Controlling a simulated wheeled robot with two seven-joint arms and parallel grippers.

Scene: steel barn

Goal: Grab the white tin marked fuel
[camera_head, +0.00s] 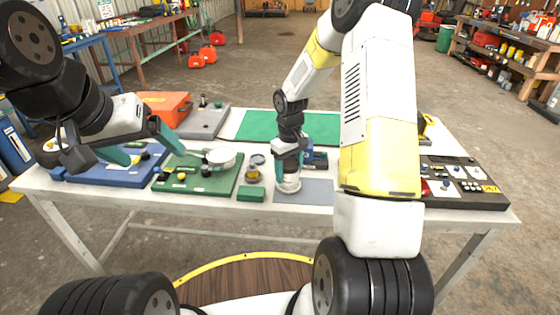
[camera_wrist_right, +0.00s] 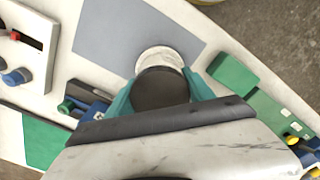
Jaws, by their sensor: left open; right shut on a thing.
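A white tin (camera_head: 289,186) stands on or just over the grey mat at the middle of the table. My right gripper (camera_head: 287,168) comes down on it from above and is shut on it. In the right wrist view the tin (camera_wrist_right: 159,56) shows a white body and a dark round top between the teal fingers. Its marking cannot be read. My left gripper (camera_head: 140,147) is open and empty, above the left side of the table.
A grey mat (camera_head: 315,192) lies under the tin. A green block (camera_head: 250,194), a small jar (camera_head: 253,174) and a green board (camera_head: 205,181) are to its left. A blue tool (camera_head: 316,160) is close behind. A dark panel with knobs (camera_head: 462,198) is at right.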

